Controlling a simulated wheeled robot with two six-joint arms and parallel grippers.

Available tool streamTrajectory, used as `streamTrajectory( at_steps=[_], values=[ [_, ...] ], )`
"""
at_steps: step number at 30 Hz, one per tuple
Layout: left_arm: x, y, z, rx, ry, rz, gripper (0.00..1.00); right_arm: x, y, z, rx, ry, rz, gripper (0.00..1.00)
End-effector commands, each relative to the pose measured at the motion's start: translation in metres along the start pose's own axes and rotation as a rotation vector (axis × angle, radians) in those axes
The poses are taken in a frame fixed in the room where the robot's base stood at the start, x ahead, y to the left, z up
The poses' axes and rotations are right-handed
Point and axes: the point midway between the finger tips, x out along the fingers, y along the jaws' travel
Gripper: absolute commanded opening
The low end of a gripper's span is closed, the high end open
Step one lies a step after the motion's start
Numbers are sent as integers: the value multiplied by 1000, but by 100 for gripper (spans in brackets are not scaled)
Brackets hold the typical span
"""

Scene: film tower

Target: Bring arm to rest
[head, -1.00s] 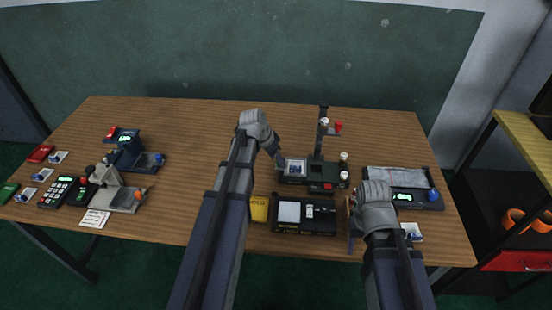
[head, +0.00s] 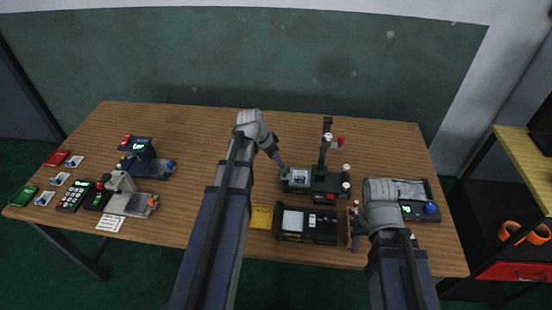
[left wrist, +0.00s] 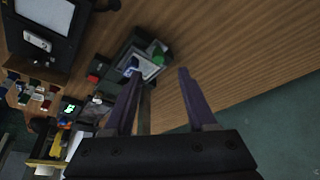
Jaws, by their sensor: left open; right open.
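My left gripper (head: 280,160) is at the left end of the black device with a post (head: 322,183), near its small tray (head: 300,176). In the left wrist view its two purple fingers (left wrist: 156,88) are spread, with nothing between them but a view of the device and wood. A green knob (left wrist: 158,57) on the device shows just beyond the fingers. My right gripper is near the table's front right, beside the flat device with a green display (head: 418,211); its grey wrist hides most of it, and one finger shows (head: 355,238).
A black box with a pale screen (head: 293,220) and a yellow pad (head: 262,217) lie at the front middle. Instruments, including a blue one (head: 145,158) and a keypad (head: 73,196), stand at the left. The table's back middle (head: 205,125) is clear.

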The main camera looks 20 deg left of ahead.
Motion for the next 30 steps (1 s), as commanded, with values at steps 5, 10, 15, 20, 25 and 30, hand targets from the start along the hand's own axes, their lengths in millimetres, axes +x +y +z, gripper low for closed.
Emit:
streamTrajectory(
  at_steps=[5,10,15,20,25,30],
  values=[
    [0,0,0,0,0,0,57,0,0,0,0,0,0,52],
    [2,13,-1,-2,-15,8,57,0,0,0,0,0,0,52],
    [10,90,-2,-23,-117,41,57,0,0,0,0,0,0,52],
    [10,179,13,-63,-261,30,57,0,0,0,0,0,0,52],
    [3,245,36,-105,-378,-31,57,0,0,0,0,0,0,52],
    [-5,280,54,-136,-438,-93,57,0,0,0,0,0,0,52]
  ],
)
